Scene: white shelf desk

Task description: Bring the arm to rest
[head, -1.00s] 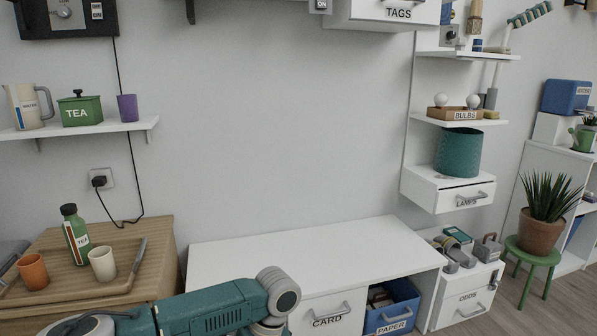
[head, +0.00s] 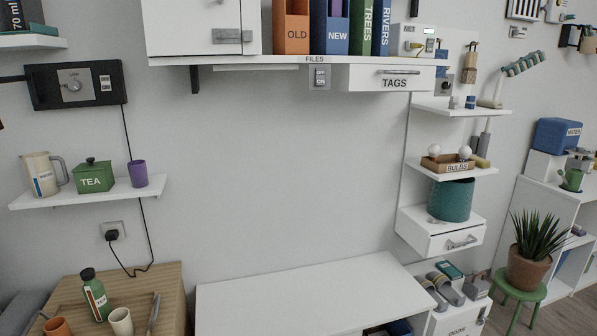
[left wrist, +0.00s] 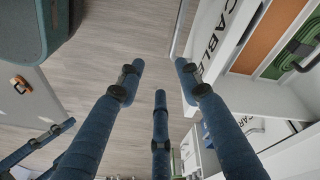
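No arm or gripper shows in the head view now. In the left wrist view my left gripper (left wrist: 160,72) has its dark blue fingers spread apart, with nothing between them. It points over bare wooden floor (left wrist: 115,45). More blue jointed fingers, apparently my right gripper (left wrist: 50,140), show at the lower left edge. They are partly cut off, and I cannot tell whether they are open or shut.
In the left wrist view a white storage unit marked CABLE (left wrist: 228,45) stands close on the right. In the head view a white desk (head: 300,295) has a clear top. A wooden side table (head: 165,285) bears a green bottle (head: 95,295) and cups.

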